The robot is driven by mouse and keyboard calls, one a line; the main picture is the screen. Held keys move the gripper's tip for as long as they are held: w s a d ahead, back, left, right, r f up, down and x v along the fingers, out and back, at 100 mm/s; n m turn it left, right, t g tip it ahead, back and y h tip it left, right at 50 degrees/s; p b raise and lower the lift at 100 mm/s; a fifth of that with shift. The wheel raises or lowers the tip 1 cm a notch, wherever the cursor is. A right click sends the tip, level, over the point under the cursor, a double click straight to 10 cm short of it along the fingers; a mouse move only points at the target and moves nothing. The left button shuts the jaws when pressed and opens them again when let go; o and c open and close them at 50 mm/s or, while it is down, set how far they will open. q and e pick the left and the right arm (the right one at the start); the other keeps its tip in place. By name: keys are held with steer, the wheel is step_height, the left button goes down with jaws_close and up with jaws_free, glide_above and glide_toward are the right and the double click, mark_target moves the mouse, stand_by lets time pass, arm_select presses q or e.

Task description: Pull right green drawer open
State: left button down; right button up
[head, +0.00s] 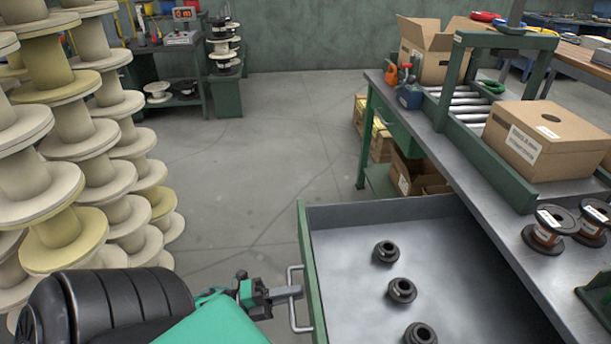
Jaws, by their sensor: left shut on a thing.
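The green drawer (308,262) is pulled out from under the workbench at the lower right. Its grey inside shows, with three small dark flanged parts on its floor, one of them here (401,290). The drawer's metal handle (294,322) stands out from the green front on its left side. My left gripper (289,292) is shut on the handle, its fingers at the upright bar. Its arm comes in from the lower left. My right gripper is not in view.
The workbench (493,212) above the drawer holds a closed cardboard box (548,150), an open box (430,60), a roller section and copper spools (547,232). Stacks of cream spools (70,150) stand close on the left. The grey floor (250,150) between is clear.

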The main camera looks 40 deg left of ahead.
arm_select(q)
steer(key=shift+s+a, duration=0.15)
steer(key=shift+s, duration=0.05)
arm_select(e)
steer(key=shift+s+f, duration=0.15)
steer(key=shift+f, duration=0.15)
arm_select(q)
steer(key=c, duration=1.5)
jaws_free()
steer(key=shift+c, duration=0.2)
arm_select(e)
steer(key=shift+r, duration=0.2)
arm_select(q)
steer(key=v, duration=1.3)
steer(key=shift+s+a+b, duration=0.25)
steer(key=shift+s+b, duration=0.05)
steer(key=shift+b, duration=0.05)
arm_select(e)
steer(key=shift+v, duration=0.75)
arm_select(q)
steer(key=shift+f, duration=0.1)
